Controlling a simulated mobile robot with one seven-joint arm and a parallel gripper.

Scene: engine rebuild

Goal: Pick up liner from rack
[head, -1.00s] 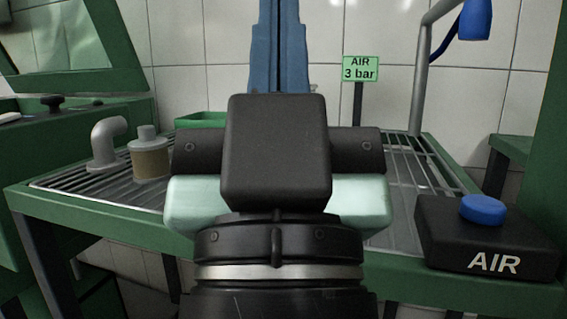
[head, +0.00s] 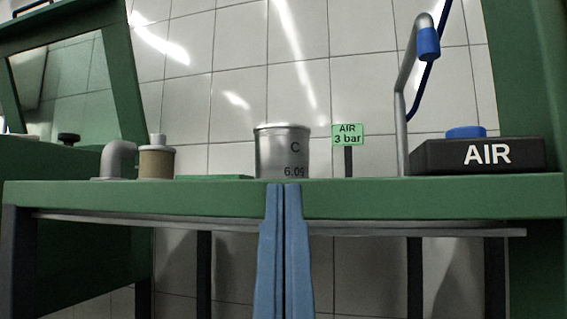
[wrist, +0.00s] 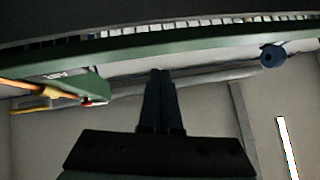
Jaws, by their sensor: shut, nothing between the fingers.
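In the wrist view my gripper (wrist: 160,73) also shows shut, with nothing between the fingers. No liner shows there.
A grey elbow pipe (head: 117,160) and a tan filter (head: 156,163) stand left on the bench. A low green tray edge (head: 214,177) lies beside them. At right are the AIR box (head: 478,155), a bent pipe with blue nozzle (head: 428,44) and an AIR 3 bar sign (head: 347,134).

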